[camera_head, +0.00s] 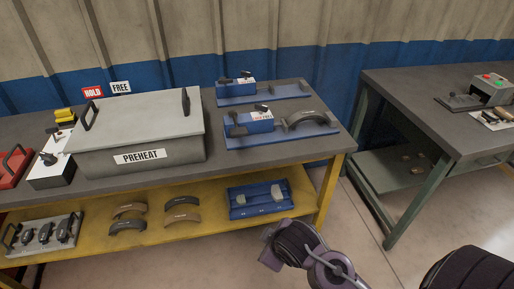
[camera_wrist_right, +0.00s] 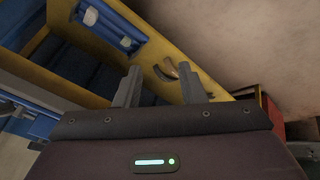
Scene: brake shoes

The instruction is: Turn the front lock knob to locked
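The front lock fixture is a blue plate (camera_head: 232,141) on the bench, bearing a blue box (camera_head: 249,124) with small black knobs or levers (camera_head: 262,107) on top. A white label with red marking (camera_head: 262,115) sits by the knob; its text is too small to read. A grey curved brake shoe (camera_head: 306,120) lies on the plate's right part. A similar blue fixture (camera_head: 290,90) stands behind. My right gripper (camera_wrist_right: 160,70) is open and empty in the wrist view, apart from the front fixture. My left gripper is not in view.
A grey PREHEAT box (camera_head: 135,120) stands left of the fixtures. The yellow lower shelf (camera_head: 205,237) holds several brake shoes (camera_head: 181,201) and a blue holder (camera_head: 258,199). A second table (camera_head: 430,110) stands right, beyond an open floor gap. My purple arm shows at bottom centre.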

